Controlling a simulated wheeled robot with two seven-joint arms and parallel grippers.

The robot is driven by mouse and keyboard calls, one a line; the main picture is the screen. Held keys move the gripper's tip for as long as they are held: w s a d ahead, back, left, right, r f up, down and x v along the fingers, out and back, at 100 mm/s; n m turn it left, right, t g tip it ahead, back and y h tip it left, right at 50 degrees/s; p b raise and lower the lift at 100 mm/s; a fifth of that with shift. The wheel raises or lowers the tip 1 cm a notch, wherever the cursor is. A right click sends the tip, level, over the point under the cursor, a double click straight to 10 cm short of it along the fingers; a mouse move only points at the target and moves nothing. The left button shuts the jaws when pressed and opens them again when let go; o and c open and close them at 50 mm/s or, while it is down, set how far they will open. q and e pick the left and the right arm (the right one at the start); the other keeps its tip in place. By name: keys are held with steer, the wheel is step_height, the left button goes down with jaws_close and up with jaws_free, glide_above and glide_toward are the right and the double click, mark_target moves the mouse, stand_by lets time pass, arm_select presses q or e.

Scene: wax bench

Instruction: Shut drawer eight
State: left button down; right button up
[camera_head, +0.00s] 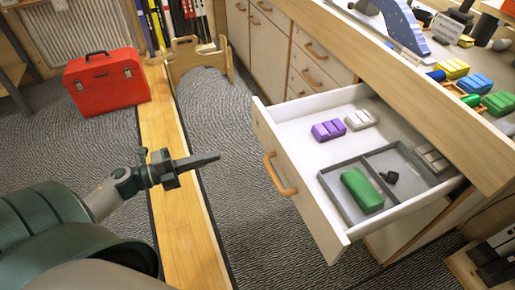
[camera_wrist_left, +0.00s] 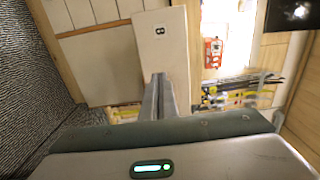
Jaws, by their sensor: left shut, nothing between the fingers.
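The open drawer (camera_head: 322,205) sticks out from the bench at the right of the head view. It has a white body and a wooden bar handle (camera_head: 279,174) on its front. In the left wrist view a pale panel (camera_wrist_left: 163,60) carries a small dark label that reads like an 8. My left gripper (camera_head: 217,157) is shut and empty, pointing right, to the left of the drawer front and apart from the handle. Its fingers (camera_wrist_left: 157,97) also show shut in the left wrist view, in front of the labelled panel. My right gripper is out of view.
The drawer holds a purple block (camera_head: 328,131), a pale block (camera_head: 360,120) and a grey tray (camera_head: 347,198) with a green block (camera_head: 362,190). Closed cabinets (camera_head: 279,45) stand behind. A red toolbox (camera_head: 106,79) is on the left. Carpet between gripper and drawer is clear.

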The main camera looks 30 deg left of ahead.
mark_target(266, 140)
arm_select(q)
steer(key=shift+w, duration=0.1)
